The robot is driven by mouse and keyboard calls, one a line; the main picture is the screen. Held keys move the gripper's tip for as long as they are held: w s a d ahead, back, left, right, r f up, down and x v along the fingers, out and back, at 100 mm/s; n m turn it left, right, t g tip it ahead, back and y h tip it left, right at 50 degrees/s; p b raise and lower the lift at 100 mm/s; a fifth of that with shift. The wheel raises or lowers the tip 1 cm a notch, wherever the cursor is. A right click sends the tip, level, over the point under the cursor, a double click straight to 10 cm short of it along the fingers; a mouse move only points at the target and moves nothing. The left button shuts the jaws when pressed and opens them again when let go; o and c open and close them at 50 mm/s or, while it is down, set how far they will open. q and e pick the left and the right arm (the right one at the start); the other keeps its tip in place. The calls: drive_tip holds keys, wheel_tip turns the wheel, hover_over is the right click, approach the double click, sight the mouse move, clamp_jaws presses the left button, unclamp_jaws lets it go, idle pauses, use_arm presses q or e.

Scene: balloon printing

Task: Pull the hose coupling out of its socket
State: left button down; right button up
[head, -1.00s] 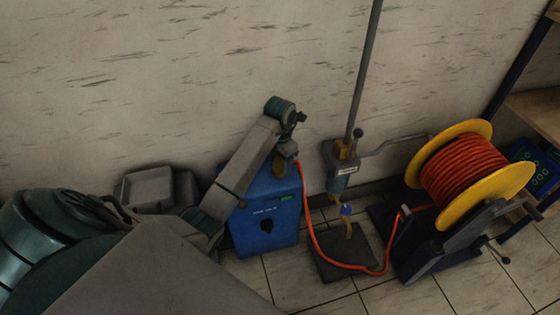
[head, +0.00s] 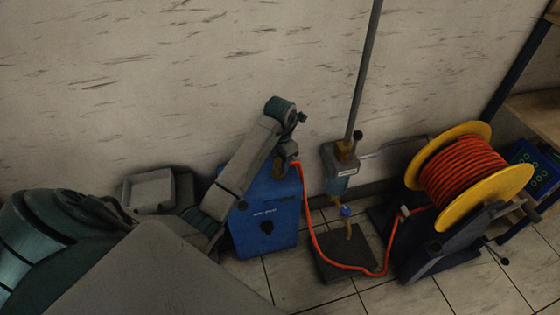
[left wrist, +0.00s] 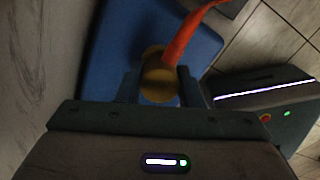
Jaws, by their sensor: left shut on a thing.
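The hose coupling (left wrist: 158,78) is a brass-coloured round piece with the orange hose (left wrist: 190,32) running from it. My left gripper (head: 284,164) is at the top of the blue box (head: 268,218). In the left wrist view its two fingers (left wrist: 159,88) stand on either side of the coupling, shut on it. The coupling is over the blue top of the box. The socket is hidden beneath it, so I cannot tell how deep it sits. My right gripper is not in view.
The orange hose droops across the dark base plate (head: 330,266) of the stand with the grey pole (head: 362,70). A yellow reel (head: 484,203) wound with orange hose stands at the right. A grey tray (head: 150,188) lies left of the box. The wall is close behind.

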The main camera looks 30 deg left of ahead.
use_arm(q)
drive_tip(key=shift+r+p, duration=2.15)
drive_tip(key=shift+r, duration=0.45)
